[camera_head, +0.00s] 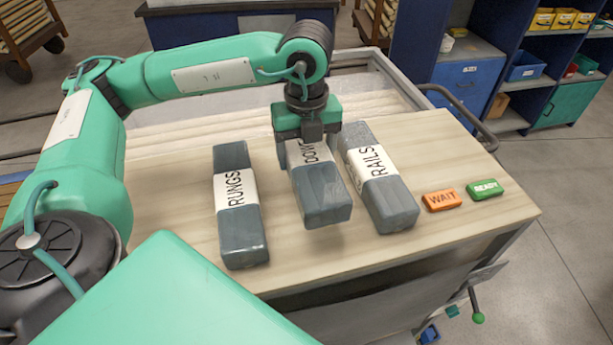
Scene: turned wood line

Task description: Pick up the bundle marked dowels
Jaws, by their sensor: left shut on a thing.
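The dowels bundle (322,200) is a long dark grey-blue block with a white band. My right gripper is not in view.
A bundle marked RUNGS (245,235) lies to the left and one marked RAILS (390,203) lies close on the right. An orange WAIT block (442,200) and a green READY block (485,189) sit at the right. Blue shelves (470,75) stand behind.

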